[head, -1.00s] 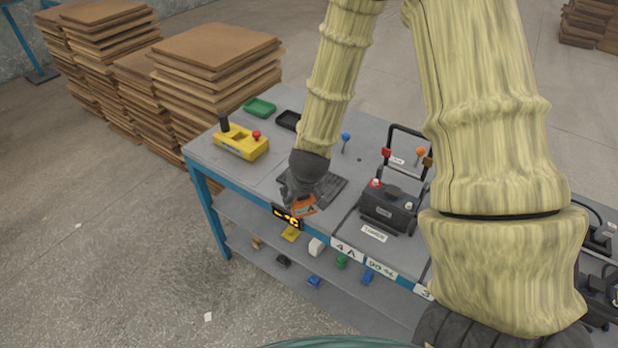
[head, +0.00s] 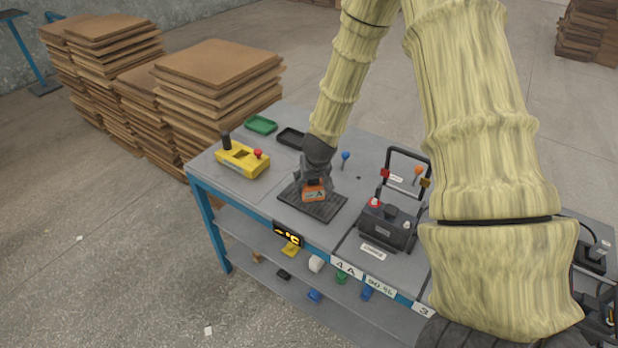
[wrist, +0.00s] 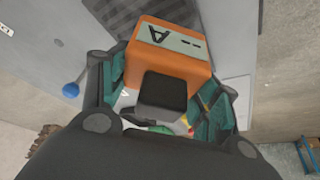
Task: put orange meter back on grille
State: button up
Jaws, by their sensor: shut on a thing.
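The orange meter (head: 314,194) is a small orange box. In the wrist view the orange meter (wrist: 172,52) shows a pale label with a black "A" and a dark block on its near side. My gripper (head: 316,180) is shut on it, with a finger on each side of the meter in the wrist view (wrist: 165,95). The dark ribbed grille (head: 333,207) lies flat on the bench, and the meter is over its middle in the head view. Part of the grille (wrist: 125,15) shows behind the meter in the wrist view. I cannot tell whether the meter touches it.
A black battery unit (head: 388,228) with a tall handle stands right of the grille. A yellow control box (head: 242,158), a green tray (head: 261,124) and a black tray (head: 291,137) are to the left and back. A blue-headed peg (head: 346,156) stands behind the grille.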

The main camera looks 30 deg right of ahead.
jog(key=w, duration=0.2)
jog(key=w+d+p, duration=0.1)
jog(key=w, duration=0.1)
jog(key=shift+d+f, duration=0.15)
jog(key=shift+f, duration=0.05)
jog(key=shift+f+p, duration=0.65)
jog(key=shift+f, duration=1.1)
jog(key=shift+f, duration=0.15)
jog(key=o, duration=1.3)
jog(key=shift+c, duration=0.2)
jog(key=shift+r, duration=0.2)
jog(key=shift+r, duration=0.25)
jog(key=shift+b+v, duration=1)
jog(key=shift+v, duration=4.75)
